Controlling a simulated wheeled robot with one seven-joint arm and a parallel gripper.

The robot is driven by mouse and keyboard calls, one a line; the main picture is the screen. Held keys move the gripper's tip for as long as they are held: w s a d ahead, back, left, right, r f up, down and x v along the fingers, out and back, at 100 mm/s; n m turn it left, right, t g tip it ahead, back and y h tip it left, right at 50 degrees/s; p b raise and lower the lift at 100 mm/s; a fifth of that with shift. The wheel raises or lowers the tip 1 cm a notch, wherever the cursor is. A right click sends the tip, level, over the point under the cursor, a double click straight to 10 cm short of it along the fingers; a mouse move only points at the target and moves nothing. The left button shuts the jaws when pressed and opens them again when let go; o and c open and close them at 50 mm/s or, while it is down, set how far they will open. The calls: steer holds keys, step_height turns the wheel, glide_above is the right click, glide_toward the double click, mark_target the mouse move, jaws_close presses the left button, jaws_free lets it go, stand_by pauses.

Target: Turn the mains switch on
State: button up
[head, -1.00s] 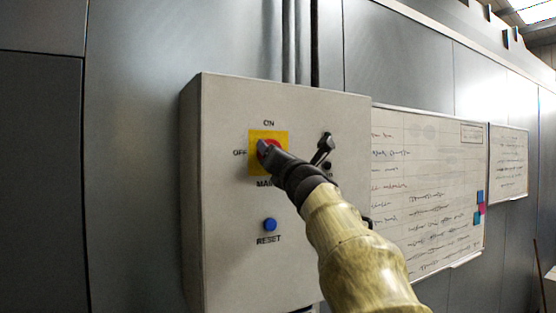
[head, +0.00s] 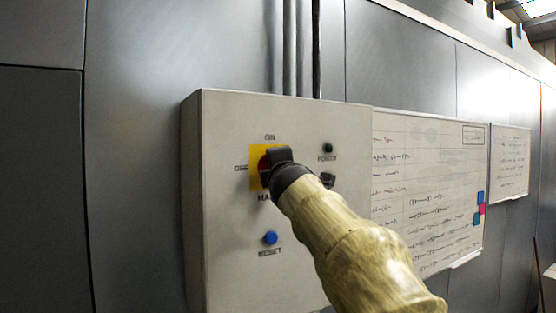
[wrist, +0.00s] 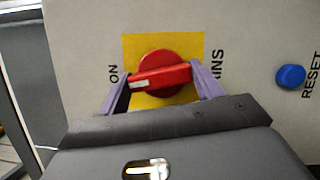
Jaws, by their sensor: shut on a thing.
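The mains switch is a round red knob (wrist: 167,72) with a raised bar handle on a yellow plate (wrist: 190,42). In the wrist view the bar lies nearly level. Its white-marked end points left, toward the ON label (wrist: 114,74), slightly tilted. My gripper (wrist: 164,86) is shut on the handle, with one purple-grey finger at each end of the bar. In the head view my gripper (head: 277,162) covers much of the red knob (head: 263,168); the yellow plate (head: 256,153) shows at its left.
The switch is on a pale grey wall cabinet (head: 225,225). A blue RESET button (head: 270,238) sits below it, and a dark green POWER lamp (head: 328,148) is at upper right. A whiteboard (head: 430,185) hangs to the right. Pipes (head: 290,50) run up above the cabinet.

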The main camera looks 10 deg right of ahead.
steer(key=shift+r+m+g+p, duration=0.1)
steer(key=shift+m+g+p, duration=0.3)
steer(key=shift+m+p, duration=0.6)
steer(key=o, duration=1)
steer(key=shift+s, duration=0.1)
steer(key=s+b, duration=0.2)
steer(key=s, duration=0.3)
steer(key=s+a+b, duration=0.1)
steer(key=s+b, duration=0.2)
steer(key=s, duration=0.3)
steer(key=s+b, duration=0.3)
steer(key=s, duration=0.3)
steer(key=shift+a, duration=0.15)
